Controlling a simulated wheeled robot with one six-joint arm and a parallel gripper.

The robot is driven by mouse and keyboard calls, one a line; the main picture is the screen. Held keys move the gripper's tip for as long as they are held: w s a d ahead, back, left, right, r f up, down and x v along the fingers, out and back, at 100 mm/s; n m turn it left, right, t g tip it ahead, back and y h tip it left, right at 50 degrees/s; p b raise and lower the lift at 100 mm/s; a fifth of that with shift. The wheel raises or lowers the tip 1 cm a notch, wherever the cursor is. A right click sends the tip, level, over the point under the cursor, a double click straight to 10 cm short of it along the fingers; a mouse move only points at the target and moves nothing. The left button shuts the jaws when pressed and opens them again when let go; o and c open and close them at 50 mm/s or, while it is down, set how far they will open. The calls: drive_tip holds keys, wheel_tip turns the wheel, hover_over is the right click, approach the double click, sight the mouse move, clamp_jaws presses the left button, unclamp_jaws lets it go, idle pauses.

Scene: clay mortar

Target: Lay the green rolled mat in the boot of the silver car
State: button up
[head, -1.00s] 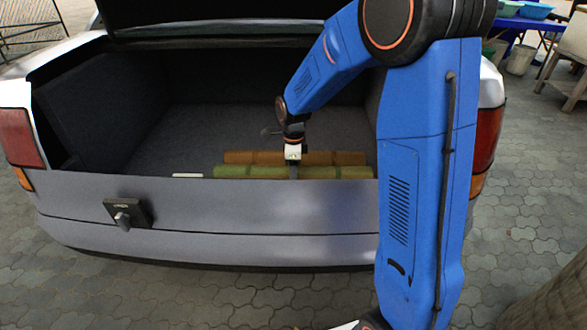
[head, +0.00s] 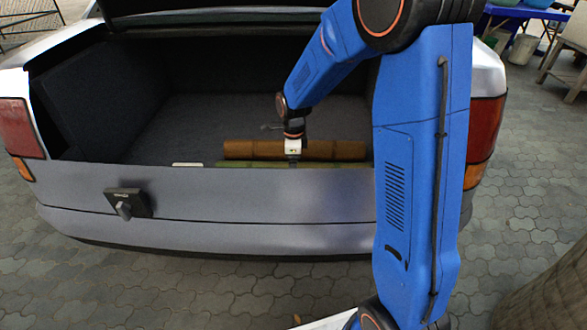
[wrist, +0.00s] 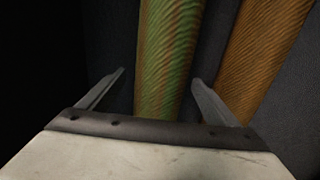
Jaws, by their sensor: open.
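The green rolled mat (head: 335,165) lies crosswise in the boot of the silver car (head: 240,195), just behind the rear sill. The sill hides most of it in the head view; only a thin top strip shows. In the wrist view the green mat (wrist: 164,60) runs between the two fingers of my gripper (wrist: 158,76), with a visible gap on either side. My gripper is open and low over the mat; in the head view the sill hides its fingertips.
A brown rolled mat (head: 250,149) lies beside the green one, deeper in the boot, and close to one finger in the wrist view. A small pale item (head: 188,164) shows at the sill, left of the mats. The boot floor (head: 200,125) behind is clear.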

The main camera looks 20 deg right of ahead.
wheel_tip(320, 180, up, 16)
drive_tip(key=r, duration=0.1)
drive_tip(key=s+d+r+n+t, duration=0.1)
drive_tip(key=s+d+r+n, duration=0.15)
drive_tip(key=s+n, duration=0.45)
drive_tip(key=s+d+r+n+t, duration=0.15)
drive_tip(key=s+r+n, duration=0.25)
drive_tip(key=s, duration=0.6)
drive_tip(key=s+d+f+n+t, duration=0.1)
drive_tip(key=s+n, duration=0.4)
drive_tip(key=s, duration=0.3)
drive_tip(key=s+d+f+n+t, duration=0.1)
drive_tip(key=s+d+f+n, duration=0.1)
drive_tip(key=s+n, duration=0.3)
drive_tip(key=s, duration=0.3)
drive_tip(key=shift+s+f+n, duration=0.2)
drive_tip(key=shift+f+n, duration=0.1)
drive_tip(key=shift+a, duration=0.15)
